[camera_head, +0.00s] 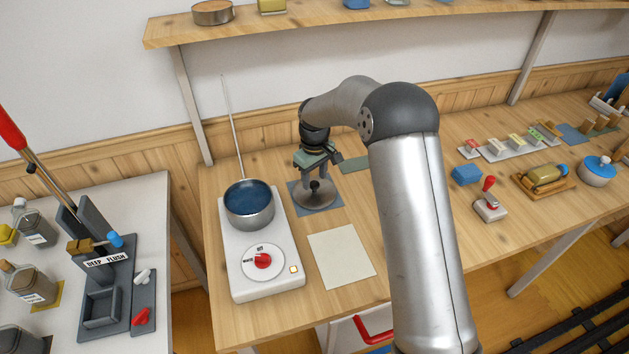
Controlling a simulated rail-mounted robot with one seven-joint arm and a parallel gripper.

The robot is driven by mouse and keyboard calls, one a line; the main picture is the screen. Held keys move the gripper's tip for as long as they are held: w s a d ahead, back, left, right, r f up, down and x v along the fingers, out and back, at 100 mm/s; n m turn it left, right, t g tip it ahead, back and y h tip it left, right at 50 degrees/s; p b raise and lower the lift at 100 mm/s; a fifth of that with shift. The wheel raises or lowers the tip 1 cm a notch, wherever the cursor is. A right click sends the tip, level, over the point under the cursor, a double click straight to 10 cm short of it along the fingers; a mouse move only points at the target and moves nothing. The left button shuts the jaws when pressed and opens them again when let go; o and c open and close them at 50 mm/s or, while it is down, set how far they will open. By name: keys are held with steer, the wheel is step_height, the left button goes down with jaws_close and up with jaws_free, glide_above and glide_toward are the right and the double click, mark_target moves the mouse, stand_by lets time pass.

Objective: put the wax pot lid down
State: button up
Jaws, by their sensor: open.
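The wax pot lid (317,200), a grey disc with a dark knob (315,186), lies flat on a blue mat (334,211) on the wooden bench. My gripper (316,180) is directly above the lid, pointing down, with its fingers open at the knob. Whether a finger touches the knob is too small to tell. The wax pot (249,209) stands uncovered to the left on a white hot plate (263,284), with blue wax inside. My arm hides part of the bench to the right.
A pale sheet (341,257) lies in front of the mat, clear of objects. A green mat (355,164) lies behind. A shelf (330,20) runs above.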

mark_target(315, 184)
step_height(315, 184, up, 10)
steer(key=shift+r+b, duration=0.15)
steer(key=shift+b, duration=0.3)
steer(key=s+d+r+m, duration=0.25)
steer(key=s+d, duration=0.25)
steer(key=s, duration=0.3)
steer(key=s+d+r+m, duration=0.2)
steer(key=s+d+r, duration=0.2)
steer(key=s+d, duration=0.3)
steer(key=s+d+f+m, duration=0.1)
steer(key=s+d+m, duration=0.1)
steer(key=s, duration=0.8)
steer(key=s+d+f+m, duration=0.2)
steer(key=s+d, duration=0.1)
steer(key=s, duration=0.8)
steer(key=shift+s+d+f, duration=0.2)
steer(key=shift+s+f, duration=0.05)
